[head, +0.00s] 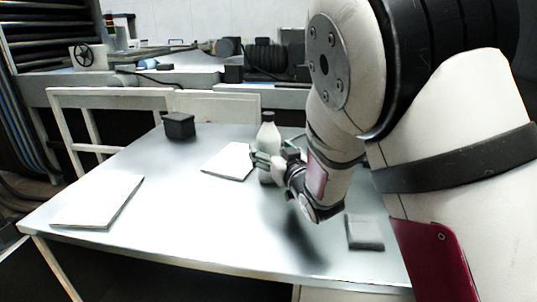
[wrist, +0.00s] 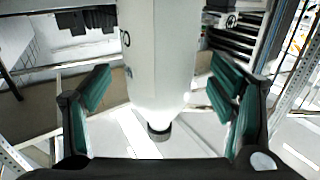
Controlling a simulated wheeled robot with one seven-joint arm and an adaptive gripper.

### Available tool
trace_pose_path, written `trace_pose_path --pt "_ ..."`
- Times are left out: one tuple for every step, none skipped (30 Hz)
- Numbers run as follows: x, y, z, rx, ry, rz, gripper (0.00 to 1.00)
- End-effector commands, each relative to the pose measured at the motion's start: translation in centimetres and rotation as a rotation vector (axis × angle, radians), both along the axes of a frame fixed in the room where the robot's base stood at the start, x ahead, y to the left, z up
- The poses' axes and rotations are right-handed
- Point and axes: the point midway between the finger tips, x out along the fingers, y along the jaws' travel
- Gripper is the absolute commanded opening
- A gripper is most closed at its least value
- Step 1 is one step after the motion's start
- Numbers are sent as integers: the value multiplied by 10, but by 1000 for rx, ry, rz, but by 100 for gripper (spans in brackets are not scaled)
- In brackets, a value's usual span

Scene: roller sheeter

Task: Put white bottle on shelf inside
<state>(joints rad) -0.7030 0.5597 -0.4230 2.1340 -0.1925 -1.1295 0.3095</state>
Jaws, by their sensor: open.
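The white bottle (head: 268,136) stands upright on the grey table, right of the middle of the head view. My gripper (head: 274,161) is at the bottle's body, its fingers open on either side. In the wrist view the white bottle (wrist: 160,55) fills the space between my gripper's green-padded fingers (wrist: 160,103), with its dark cap pointing down in the picture. Gaps show between the pads and the bottle. My arm hides part of the table to the right. I cannot tell which surface is the shelf.
The table (head: 190,215) also holds a black box (head: 179,126), a flat white slab (head: 228,162) near the bottle, another slab (head: 98,202) at left and a grey block (head: 364,233) at right. A white frame (head: 75,93) and machinery stand behind. The table's front middle is clear.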

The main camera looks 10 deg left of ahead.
Motion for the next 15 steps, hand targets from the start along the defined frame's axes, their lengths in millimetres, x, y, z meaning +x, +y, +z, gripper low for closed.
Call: trace_pose_path --pt "7 5 -1 -2 0 1 77" --pt "11 6 -1 -1 0 1 77" --pt "15 9 0 -1 0 1 77" --pt "18 10 -1 -1 0 0 77" --pt "20 11 -1 -1 0 0 77" --pt "22 12 -1 -1 0 0 77" --pt "23 13 0 0 1 0 77" --pt "24 13 0 0 0 0 77" --pt "24 13 0 1 0 -1 77" --pt "24 13 0 1 0 -1 77" --pt "24 13 0 1 0 -1 77" --pt "24 13 0 0 1 -1 77" --pt "24 13 0 0 1 -1 77" --pt "24 13 0 0 1 -1 77" --pt "24 13 0 0 1 -1 70"
